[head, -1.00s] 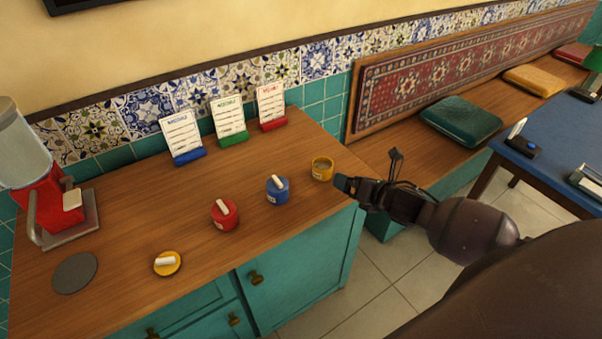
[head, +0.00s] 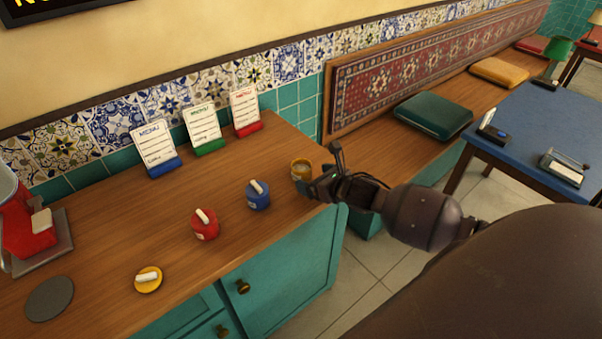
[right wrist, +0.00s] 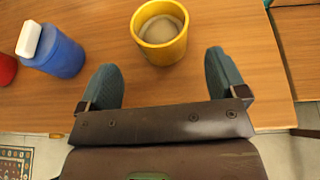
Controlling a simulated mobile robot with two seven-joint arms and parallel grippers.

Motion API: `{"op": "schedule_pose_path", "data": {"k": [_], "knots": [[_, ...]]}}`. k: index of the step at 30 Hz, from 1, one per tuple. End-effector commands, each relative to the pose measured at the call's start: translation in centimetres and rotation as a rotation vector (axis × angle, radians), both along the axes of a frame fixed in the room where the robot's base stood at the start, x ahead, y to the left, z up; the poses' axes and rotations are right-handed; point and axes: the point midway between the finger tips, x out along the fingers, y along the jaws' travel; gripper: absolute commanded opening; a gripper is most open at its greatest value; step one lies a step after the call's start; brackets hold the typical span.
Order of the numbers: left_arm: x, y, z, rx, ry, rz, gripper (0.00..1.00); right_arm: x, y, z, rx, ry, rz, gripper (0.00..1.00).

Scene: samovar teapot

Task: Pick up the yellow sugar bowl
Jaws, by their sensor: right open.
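The yellow sugar bowl (head: 301,170) stands upright and lidless near the right end of the wooden counter. In the right wrist view the bowl (right wrist: 160,36) shows pale contents and sits just beyond my fingertips, between their lines. My right gripper (head: 312,187) is open and empty beside the bowl at the counter's right edge; its two fingers also show in the right wrist view (right wrist: 163,72). The yellow lid (head: 148,280) with a white handle lies flat on the counter at the front left. My left gripper is in no view.
A blue bowl (head: 258,196) and a red bowl (head: 204,225), both lidded, stand left of the yellow one. Several menu cards (head: 155,148) stand at the back. A grey disc (head: 50,298) and a red machine (head: 28,229) are at the left. The middle counter is clear.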

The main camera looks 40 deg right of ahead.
Motion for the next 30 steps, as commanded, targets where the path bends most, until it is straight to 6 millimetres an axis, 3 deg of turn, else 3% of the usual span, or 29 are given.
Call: {"op": "schedule_pose_path", "data": {"k": [13,23,26,30], "knots": [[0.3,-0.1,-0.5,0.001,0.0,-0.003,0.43,4.6,0.2,-1.0,0.003,0.002,-0.002,0.9],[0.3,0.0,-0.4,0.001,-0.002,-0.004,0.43,5.3,0.3,-1.1,0.0,0.001,-0.001,0.9],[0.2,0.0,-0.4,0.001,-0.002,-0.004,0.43,5.3,0.3,-1.1,0.001,0.001,0.0,0.8],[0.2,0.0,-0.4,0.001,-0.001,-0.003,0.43,5.3,0.3,-1.1,0.001,0.001,0.0,0.58]]}}
